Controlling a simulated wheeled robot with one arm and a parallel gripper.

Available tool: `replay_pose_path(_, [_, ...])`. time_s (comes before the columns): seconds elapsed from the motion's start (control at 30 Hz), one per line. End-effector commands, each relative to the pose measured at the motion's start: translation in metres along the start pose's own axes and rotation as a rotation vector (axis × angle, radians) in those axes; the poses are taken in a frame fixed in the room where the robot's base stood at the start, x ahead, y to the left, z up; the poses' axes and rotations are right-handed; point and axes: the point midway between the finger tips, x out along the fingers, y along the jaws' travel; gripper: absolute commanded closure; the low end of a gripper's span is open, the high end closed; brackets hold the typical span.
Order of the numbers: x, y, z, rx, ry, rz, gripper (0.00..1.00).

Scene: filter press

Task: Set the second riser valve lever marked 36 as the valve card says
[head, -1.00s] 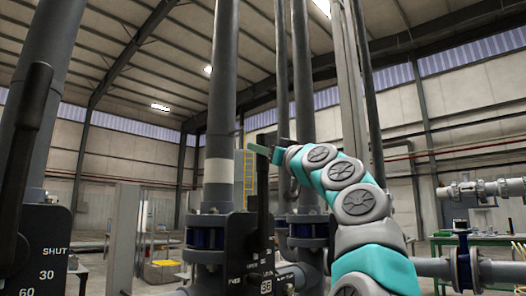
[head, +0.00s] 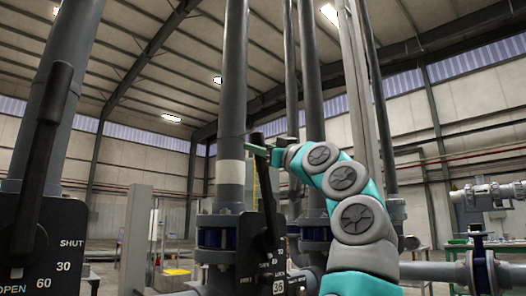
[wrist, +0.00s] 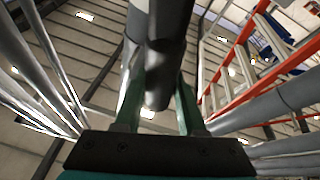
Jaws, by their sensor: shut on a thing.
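The second riser's black valve lever (head: 268,206) rises from a dark scale plate (head: 247,250) with a white 36 tag (head: 279,286) below it. The lever stands nearly upright, its top leaning slightly left. My gripper (head: 261,149) is at the lever's upper end, shut on it. In the wrist view, my two green fingers (wrist: 158,100) stand on either side of the dark lever (wrist: 158,85). The scale's small marks around the lever are hard to read. No valve card can be made out.
A nearer black lever (head: 42,160) stands at the left, over a plate (head: 60,262) reading SHUT, 30, 60 and OPEN. The grey riser pipe (head: 232,100) with a white band stands close behind my gripper. More pipes and a flanged line (head: 480,270) are at the right.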

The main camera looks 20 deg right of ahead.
Motion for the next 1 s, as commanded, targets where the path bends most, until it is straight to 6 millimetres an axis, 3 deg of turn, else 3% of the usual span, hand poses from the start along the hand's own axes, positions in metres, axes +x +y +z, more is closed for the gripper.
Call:
replay_pose_path(0.7, [-0.01, -0.052, 0.004, -0.212, 0.036, -0.089, 1.0])
replay_pose_path(1.0, [-0.013, -0.063, 0.004, -0.257, 0.046, -0.108, 1.0])
